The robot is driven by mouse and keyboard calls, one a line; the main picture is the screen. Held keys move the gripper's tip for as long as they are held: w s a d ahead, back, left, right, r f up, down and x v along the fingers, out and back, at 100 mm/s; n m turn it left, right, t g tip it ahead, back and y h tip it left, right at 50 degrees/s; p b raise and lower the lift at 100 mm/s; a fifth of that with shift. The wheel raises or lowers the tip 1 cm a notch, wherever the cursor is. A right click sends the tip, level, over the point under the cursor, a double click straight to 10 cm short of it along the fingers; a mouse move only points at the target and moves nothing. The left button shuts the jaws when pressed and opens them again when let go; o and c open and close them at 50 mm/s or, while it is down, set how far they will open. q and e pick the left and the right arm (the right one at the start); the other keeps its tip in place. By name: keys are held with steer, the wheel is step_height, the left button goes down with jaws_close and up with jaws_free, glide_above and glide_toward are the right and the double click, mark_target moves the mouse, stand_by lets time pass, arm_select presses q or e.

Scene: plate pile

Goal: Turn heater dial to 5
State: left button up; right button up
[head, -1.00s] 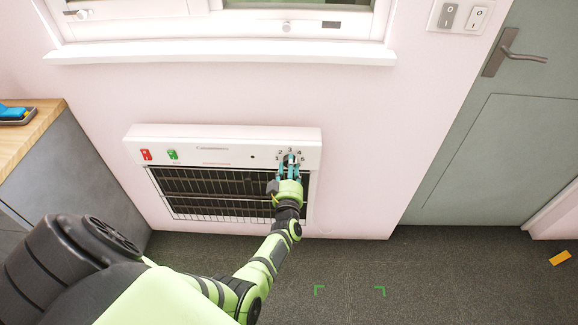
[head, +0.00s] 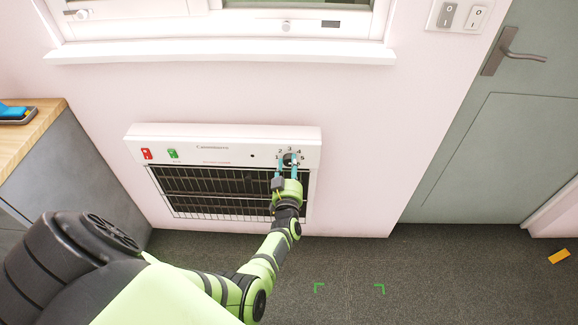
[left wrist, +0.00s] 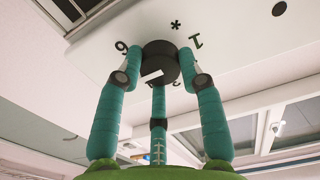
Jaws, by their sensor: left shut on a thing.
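The heater (head: 230,146) is a white wall unit with a dark grille. Its round dark dial (head: 289,158) is at the upper right of the panel, with 2, 3 and 4 printed above it. My left gripper (head: 286,171) is at the dial, its teal fingers on either side. In the left wrist view the fingers are shut around the dial (left wrist: 160,58), and 6, a star and 1 show beyond it. A white mark on the dial slants to the lower left there; fingers hide the number near it. My right gripper is not in view.
A red switch (head: 146,153) and a green switch (head: 173,153) are on the heater's left. A window sill (head: 220,58) juts out above. A cabinet (head: 75,165) stands left and a door (head: 505,140) right. The floor at lower right is mostly clear.

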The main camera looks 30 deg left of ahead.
arm_select(q)
steer(key=shift+d+f, duration=0.2)
steer(key=shift+f, duration=0.15)
steer(key=o, duration=1.1)
steer(key=shift+o, duration=0.2)
steer(key=shift+a, duration=0.1)
steer(key=shift+r, duration=0.15)
steer(key=shift+a, duration=0.1)
